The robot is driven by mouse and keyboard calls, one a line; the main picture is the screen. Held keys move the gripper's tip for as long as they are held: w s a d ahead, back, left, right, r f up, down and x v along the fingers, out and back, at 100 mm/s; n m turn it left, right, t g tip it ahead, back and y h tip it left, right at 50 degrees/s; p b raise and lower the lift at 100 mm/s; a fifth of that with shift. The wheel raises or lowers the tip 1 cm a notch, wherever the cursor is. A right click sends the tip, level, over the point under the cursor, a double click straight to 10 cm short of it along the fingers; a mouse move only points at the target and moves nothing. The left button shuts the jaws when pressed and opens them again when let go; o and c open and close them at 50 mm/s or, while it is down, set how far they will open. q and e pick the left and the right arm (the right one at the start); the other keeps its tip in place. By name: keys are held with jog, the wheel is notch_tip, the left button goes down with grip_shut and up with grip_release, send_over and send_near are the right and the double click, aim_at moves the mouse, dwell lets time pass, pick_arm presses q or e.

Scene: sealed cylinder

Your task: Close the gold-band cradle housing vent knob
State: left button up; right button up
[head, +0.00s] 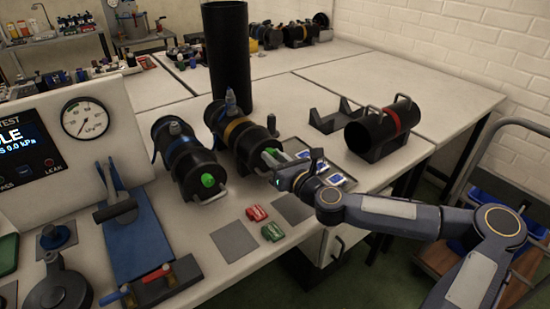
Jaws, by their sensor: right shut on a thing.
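The gold-band housing (237,131) is a black cylinder lying in a cradle near the table's middle, its gold band around the body. My right gripper (272,163) reaches its front end from the right. The jaws are shut at the green vent knob (271,153) on that end face. The gripper partly hides the knob, so its turn angle cannot be read. My left gripper is not in view.
A blue-band housing (183,155) with a green knob (208,181) lies just left. A red-band housing (384,129) lies to the right beside an empty cradle (335,117). A tall black cylinder (227,60) stands behind. Red and green blocks (257,213) lie in front.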

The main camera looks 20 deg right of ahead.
jog(key=shift+m, duration=0.6)
jog(key=o, duration=1)
jog(key=shift+s, duration=0.1)
jog(key=v, duration=0.7)
jog(key=shift+s+d, duration=0.15)
jog(key=shift+s, duration=0.15)
